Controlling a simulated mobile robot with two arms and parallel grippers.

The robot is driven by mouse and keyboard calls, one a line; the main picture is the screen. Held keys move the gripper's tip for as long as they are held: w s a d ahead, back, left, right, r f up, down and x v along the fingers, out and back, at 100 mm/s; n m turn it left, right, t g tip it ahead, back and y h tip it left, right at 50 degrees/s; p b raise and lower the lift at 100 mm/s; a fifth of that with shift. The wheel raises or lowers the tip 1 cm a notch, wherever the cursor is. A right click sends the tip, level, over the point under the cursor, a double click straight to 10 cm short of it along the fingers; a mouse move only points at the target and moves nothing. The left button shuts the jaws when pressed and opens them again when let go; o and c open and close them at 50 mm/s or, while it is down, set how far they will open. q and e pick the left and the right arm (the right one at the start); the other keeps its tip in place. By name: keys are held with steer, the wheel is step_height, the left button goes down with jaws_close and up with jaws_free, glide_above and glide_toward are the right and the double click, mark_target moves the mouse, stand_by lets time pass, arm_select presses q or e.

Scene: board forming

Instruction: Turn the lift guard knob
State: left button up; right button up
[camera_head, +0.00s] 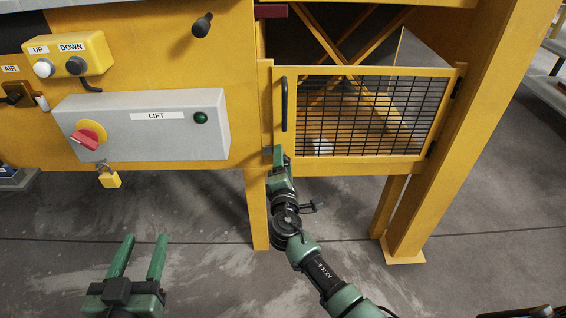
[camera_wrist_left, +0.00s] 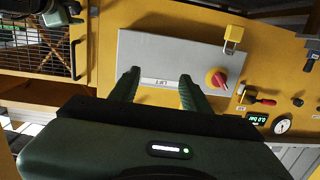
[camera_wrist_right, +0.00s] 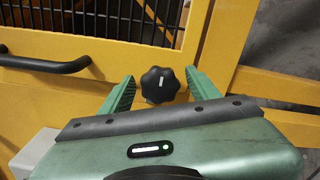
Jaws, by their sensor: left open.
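The lift guard knob is a black lobed knob with a white mark (camera_wrist_right: 160,84), seen in the right wrist view on the yellow frame below the mesh guard door (camera_head: 360,118). My right gripper (camera_wrist_right: 157,86) is open with its fingers on either side of the knob, gaps showing between them and it. In the head view my right gripper (camera_head: 276,156) is at the lower left corner of the guard door and hides the knob. My left gripper (camera_head: 144,240) is open and empty, low in front of the grey LIFT box (camera_head: 150,135).
The LIFT box carries a red rotary switch (camera_head: 86,138) and a green button (camera_head: 200,118). A yellow padlock (camera_head: 109,177) hangs below it. A black door handle (camera_head: 284,104) is above my right gripper. A yellow leg (camera_head: 256,210) stands beside my right arm.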

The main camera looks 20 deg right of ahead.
steer(key=shift+s, duration=0.2)
arm_select(q)
step_height(320, 180, down, 6)
steer(key=s+a+g+y+p, duration=0.1)
steer(key=s+g, duration=0.1)
steer(key=g, duration=0.1)
steer(key=shift+a+r, duration=0.15)
steer(key=shift+r, duration=0.05)
arm_select(e)
steer(key=v, duration=0.7)
steer(key=shift+s, duration=0.2)
steer(key=shift+s, duration=0.1)
